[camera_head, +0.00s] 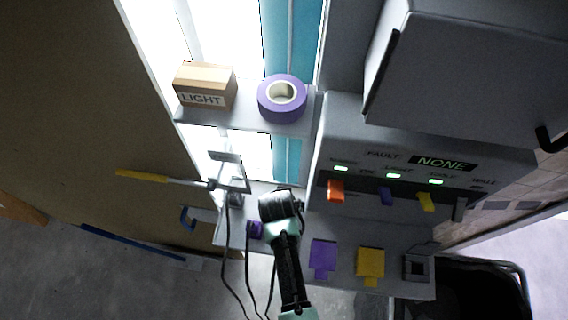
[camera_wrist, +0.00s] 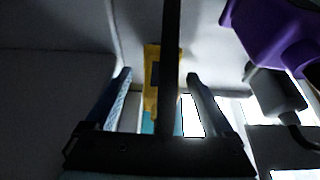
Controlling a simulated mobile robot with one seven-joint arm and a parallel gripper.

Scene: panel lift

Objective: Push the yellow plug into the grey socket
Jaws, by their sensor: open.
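In the head view my gripper (camera_head: 281,204) is over the lower shelf, left of the coloured sockets. In the wrist view its two fingers (camera_wrist: 160,88) are apart with nothing clamped. A yellow piece (camera_wrist: 163,75) with a dark patch shows beyond and between the fingers, partly hidden by a dark bar; I cannot tell if it is the plug. In the head view a yellow square piece (camera_head: 370,263) lies on the lower shelf, and the grey socket (camera_head: 417,266) is right of it. A small yellow piece (camera_head: 426,202) is on the panel front.
A purple square piece (camera_head: 322,256) is left of the yellow one. Thin black cables hang by my gripper. A cardboard box (camera_head: 205,87) and purple tape roll (camera_head: 282,97) sit on the upper shelf. A grey cabinet (camera_head: 470,70) overhangs the panel. A grey cabled piece (camera_wrist: 272,92) is at right.

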